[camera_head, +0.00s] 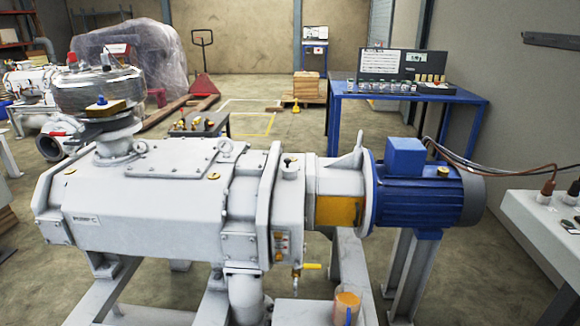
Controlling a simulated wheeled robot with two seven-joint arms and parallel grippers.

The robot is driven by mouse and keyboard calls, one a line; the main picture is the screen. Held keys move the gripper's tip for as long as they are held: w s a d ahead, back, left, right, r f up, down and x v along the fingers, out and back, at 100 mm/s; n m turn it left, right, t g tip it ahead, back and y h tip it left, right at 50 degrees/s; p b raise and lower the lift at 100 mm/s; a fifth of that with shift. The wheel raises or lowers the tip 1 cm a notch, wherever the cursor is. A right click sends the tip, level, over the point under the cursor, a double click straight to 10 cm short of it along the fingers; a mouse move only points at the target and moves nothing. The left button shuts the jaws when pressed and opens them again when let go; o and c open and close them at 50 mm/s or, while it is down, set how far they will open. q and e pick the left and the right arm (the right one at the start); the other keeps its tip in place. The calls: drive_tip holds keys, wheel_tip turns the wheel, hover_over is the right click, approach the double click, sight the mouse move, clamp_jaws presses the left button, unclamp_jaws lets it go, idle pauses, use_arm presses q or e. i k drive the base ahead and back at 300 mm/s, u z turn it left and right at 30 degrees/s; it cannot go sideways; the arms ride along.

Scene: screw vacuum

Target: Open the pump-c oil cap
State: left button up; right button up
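A large light-grey screw pump (150,205) fills the lower left and middle, with a blue motor (415,192) at its right end. A small label (85,219) on its front is too small to read. A small dark-topped fitting (289,161) stands on the narrow end housing next to the motor side. I cannot tell if this is the oil cap. Brass plugs sit on the top edge, one at the middle (213,175) and one at the left. Neither of my grippers shows in this view.
A yellow-handled valve (308,267) is low on the housing, near an orange-topped container (346,300). A blue table (405,91) with a case and jars stands behind.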

sight(288, 168)
drive_tip(key=u, duration=0.55)
drive_tip(key=k, duration=0.65)
drive_tip(key=u, duration=0.9)
drive_tip(key=i, duration=1.05)
drive_tip(key=z, duration=0.75)
drive_tip(key=i, duration=0.95)
drive_tip(key=z, duration=1.05)
